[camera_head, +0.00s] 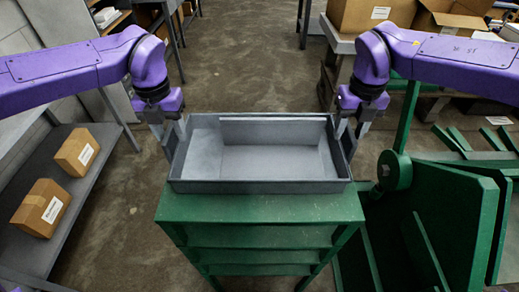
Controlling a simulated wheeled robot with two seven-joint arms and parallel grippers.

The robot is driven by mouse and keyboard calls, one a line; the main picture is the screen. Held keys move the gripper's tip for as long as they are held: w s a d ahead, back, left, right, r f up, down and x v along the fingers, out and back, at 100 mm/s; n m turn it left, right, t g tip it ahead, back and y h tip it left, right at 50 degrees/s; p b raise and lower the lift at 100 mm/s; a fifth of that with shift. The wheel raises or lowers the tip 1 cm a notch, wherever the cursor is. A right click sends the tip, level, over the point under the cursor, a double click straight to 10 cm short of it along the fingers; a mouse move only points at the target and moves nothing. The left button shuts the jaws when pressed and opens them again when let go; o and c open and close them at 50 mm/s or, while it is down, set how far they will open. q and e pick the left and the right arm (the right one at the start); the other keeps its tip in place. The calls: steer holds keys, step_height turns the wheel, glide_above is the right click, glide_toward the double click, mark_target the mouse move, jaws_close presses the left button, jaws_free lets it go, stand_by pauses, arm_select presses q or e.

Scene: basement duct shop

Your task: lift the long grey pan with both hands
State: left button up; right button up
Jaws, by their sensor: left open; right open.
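The long grey pan (260,187) is a shallow, empty rectangular tray in the middle of the head view. It rests level on top of a green shelf stand (260,208). My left gripper (171,145) is open at the pan's left end, with its fingers pointing down near the end wall. My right gripper (349,140) is open at the pan's right end, with its fingers down at that end wall. I cannot tell whether the fingers straddle the walls or touch them.
A grey shelf at left holds two cardboard boxes (77,151) (42,207). Green machinery (440,215) stands close on the right of the stand. Open cardboard boxes (370,14) sit on a bench at the back right. Bare floor (245,60) lies behind the pan.

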arm_select(q)
steer(key=shift+f, duration=0.3)
arm_select(e)
steer(key=shift+f, duration=0.25)
arm_select(q)
steer(key=shift+w+f, duration=0.2)
steer(key=shift+w, duration=0.1)
arm_select(e)
steer(key=shift+w+f, duration=0.25)
steer(key=shift+w, duration=0.05)
arm_select(q)
steer(key=shift+s+r, duration=0.1)
steer(key=shift+s, duration=0.05)
jaws_close()
arm_select(e)
steer(key=shift+s+r, duration=0.15)
jaws_close()
